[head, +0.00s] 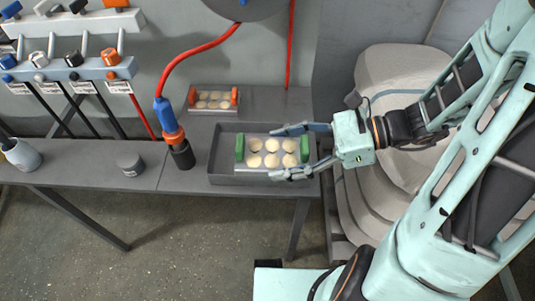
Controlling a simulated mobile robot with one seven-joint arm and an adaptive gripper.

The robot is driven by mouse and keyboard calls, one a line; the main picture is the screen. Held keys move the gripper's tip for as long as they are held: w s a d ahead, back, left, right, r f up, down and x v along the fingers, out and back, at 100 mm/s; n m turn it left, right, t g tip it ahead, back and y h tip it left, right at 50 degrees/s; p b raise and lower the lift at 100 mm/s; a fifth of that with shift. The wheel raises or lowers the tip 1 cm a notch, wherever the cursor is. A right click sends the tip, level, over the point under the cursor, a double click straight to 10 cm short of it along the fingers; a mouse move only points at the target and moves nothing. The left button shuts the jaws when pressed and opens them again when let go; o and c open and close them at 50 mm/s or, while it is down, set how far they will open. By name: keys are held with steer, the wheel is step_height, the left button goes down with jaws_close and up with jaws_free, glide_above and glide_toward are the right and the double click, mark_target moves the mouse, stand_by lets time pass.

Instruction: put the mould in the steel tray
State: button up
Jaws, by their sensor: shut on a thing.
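A mould with green ends and pale round pieces in its cavities (271,152) is level with the steel tray's opening in the head view. The steel tray (224,170) is a dark grey rectangular box on the bench. The mould lies within the tray's outline; I cannot tell whether it rests on the tray's floor or is held just above it. My gripper (303,150) reaches in from the right and is shut on the mould, with one finger along its far side and one along its near side. The fingertips' contact is small in the picture.
A second mould with orange ends (213,100) lies behind the tray. An orange and blue fitting with a red hose (174,135) stands left of the tray. A grey cylinder (130,164) and a pale cup (22,154) are farther left. Pale sacks (400,75) are piled right.

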mark_target(270, 144)
steer(key=w+a+f, duration=0.1)
steer(key=w+f, duration=0.1)
steer(key=w+a+f+b, duration=0.1)
steer(key=w+f, duration=0.1)
steer(key=w+f+b, duration=0.1)
steer(key=w+f, duration=0.1)
steer(key=w, duration=0.1)
steer(key=shift+a+f, duration=0.2)
steer(key=shift+a, duration=0.2)
steer(key=shift+w+a+f+b, duration=0.1)
steer(key=shift+w+f+b, duration=0.15)
steer(key=shift+f+b, duration=0.55)
steer(key=shift+w+a+f+b, duration=0.1)
steer(key=shift+w+f+b, duration=0.15)
steer(key=shift+f, duration=0.9)
steer(key=shift+s+f, duration=0.1)
steer(key=shift+f, duration=0.05)
steer(key=o, duration=1.9)
steer(key=shift+d, duration=0.1)
steer(key=shift+d+r, duration=0.2)
steer(key=shift+r, duration=0.05)
steer(key=p+v, duration=0.3)
steer(key=v, duration=0.8)
steer(key=shift+d, duration=0.35)
